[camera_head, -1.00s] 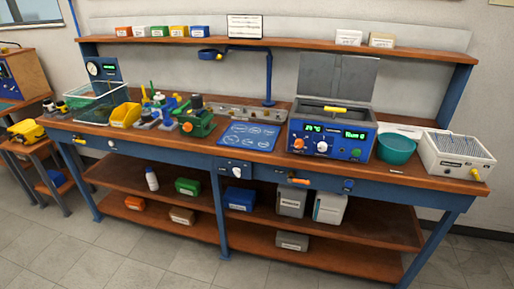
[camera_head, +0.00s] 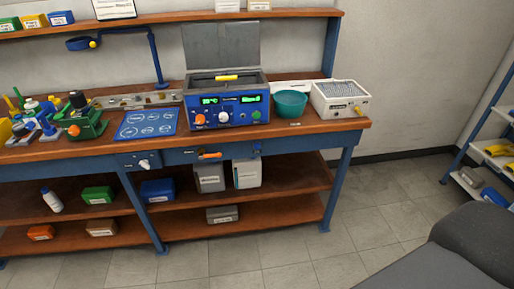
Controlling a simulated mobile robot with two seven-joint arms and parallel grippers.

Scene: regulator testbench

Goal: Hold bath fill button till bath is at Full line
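A blue bath unit (camera_head: 240,127) stands on the bench with its grey lid (camera_head: 222,45) raised behind it. Its front panel has two lit green displays, an orange knob (camera_head: 199,119), a white knob (camera_head: 224,118) and a round green button (camera_head: 257,115). I cannot read which control is the fill button. A yellow bar (camera_head: 227,77) lies across the tank's opening. The water level and any Full line inside are too small or hidden to tell. Neither of my grippers is in view.
A teal bowl (camera_head: 291,103) and a white ribbed box (camera_head: 340,99) stand right of the bath. A blue mat (camera_head: 146,123) and a green vise (camera_head: 87,121) are to its left. The floor (camera_head: 300,262) before the bench is clear. A rack (camera_head: 492,140) stands at far right.

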